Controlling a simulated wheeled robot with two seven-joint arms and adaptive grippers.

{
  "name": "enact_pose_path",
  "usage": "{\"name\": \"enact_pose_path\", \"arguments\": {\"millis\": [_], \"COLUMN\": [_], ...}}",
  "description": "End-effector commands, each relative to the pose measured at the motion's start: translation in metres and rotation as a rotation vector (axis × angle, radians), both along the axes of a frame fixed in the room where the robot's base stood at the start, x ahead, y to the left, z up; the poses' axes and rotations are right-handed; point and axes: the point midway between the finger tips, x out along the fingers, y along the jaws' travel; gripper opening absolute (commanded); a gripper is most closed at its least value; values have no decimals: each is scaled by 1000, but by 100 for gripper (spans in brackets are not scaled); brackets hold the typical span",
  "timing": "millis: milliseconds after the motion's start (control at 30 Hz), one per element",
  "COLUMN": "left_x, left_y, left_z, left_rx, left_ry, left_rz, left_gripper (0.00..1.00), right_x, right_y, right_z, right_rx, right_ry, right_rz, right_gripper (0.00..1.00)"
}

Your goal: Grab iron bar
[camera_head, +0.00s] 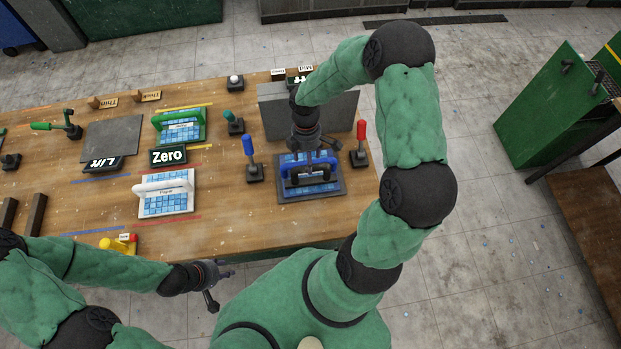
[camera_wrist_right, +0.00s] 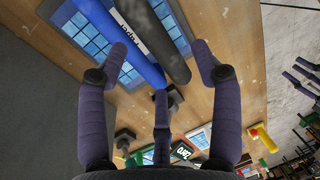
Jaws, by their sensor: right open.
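A dark grey bar (camera_wrist_right: 160,40) shows in the right wrist view, running alongside a blue handle (camera_wrist_right: 115,42) on a blue-tiled frame. I take it to be the iron bar. No contact with either shows. In the head view my right gripper (camera_head: 310,172) is over the blue frame (camera_head: 325,190) and partly hides the bar and handle. My left gripper (camera_head: 212,288) is near the table's front edge, with nothing visible in it.
A blue lever (camera_head: 249,148) and a red lever (camera_head: 361,140) stand beside the frame. White (camera_head: 164,192) and green (camera_head: 178,125) handled tile frames lie left. Dark bars (camera_head: 36,213) lie at the far left.

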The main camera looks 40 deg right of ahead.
Motion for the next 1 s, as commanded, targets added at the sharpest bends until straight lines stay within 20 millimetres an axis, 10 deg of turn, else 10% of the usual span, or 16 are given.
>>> {"name": "enact_pose_path", "arguments": {"millis": [600, 867, 1000], "left_x": [0, 0, 0], "left_y": [0, 0, 0], "left_z": [6, 6, 6], "left_rx": [0, 0, 0], "left_ry": [1, 1, 1], "left_rz": [0, 0, 0], "left_gripper": [40, 40, 40], "right_x": [-6, -6, -5], "right_y": [4, 5, 4], "right_z": [-46, -46, -45], "right_rx": [0, 0, 0], "right_ry": [1, 1, 0], "right_rz": [0, 0, 0], "right_gripper": [65, 0, 0]}}
